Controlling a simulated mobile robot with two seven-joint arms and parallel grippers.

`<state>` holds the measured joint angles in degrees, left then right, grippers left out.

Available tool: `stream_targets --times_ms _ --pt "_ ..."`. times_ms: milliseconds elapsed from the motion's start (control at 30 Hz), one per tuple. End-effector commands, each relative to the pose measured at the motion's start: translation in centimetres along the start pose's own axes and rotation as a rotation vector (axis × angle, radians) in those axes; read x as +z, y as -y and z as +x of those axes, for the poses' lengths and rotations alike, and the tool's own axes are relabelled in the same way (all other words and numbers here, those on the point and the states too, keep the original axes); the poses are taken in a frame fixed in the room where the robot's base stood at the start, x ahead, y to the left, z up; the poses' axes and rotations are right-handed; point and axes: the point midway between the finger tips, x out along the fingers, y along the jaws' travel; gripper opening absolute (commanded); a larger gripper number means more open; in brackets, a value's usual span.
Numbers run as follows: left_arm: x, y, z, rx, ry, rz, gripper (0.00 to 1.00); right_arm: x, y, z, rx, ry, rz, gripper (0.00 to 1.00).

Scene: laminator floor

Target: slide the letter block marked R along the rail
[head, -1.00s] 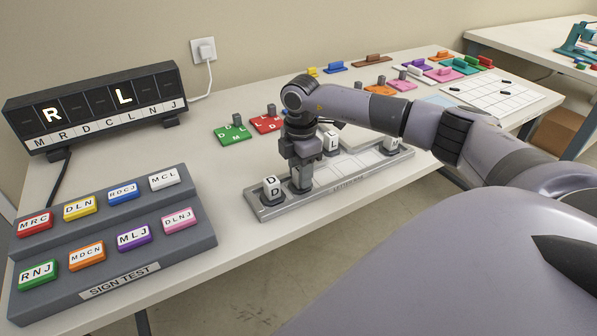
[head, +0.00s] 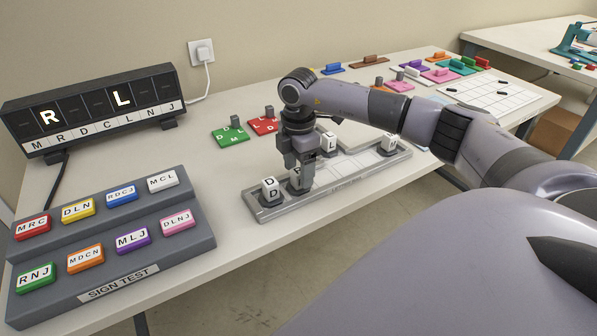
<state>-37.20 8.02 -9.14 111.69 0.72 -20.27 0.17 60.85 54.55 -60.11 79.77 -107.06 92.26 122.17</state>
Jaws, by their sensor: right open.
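My right gripper (head: 300,185) points down at the rail just right of the D block and is open. My left gripper is out of view.
A black sign (head: 95,108) shows R and L lit. A grey button panel (head: 110,245), labelled SIGN TEST, stands at the front left. Green (head: 231,135) and red (head: 264,126) lettered plates lie behind the rail. A white grid board (head: 490,95) lies at the back right.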

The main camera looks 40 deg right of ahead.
Motion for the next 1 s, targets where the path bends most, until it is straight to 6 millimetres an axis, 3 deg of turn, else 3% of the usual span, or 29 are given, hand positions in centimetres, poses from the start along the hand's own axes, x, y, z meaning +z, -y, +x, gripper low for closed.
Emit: stream_targets --times_ms 200,333,1000 --pt "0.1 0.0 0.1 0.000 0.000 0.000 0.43 0.0 -0.1 -3.8 0.005 -0.001 0.001 0.66" --pt "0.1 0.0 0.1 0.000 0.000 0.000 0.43 0.0 -0.1 -5.2 0.004 -0.001 0.000 0.66" --pt "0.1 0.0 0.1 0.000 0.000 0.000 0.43 -0.1 0.0 -5.6 0.002 -0.003 -0.003 0.66"
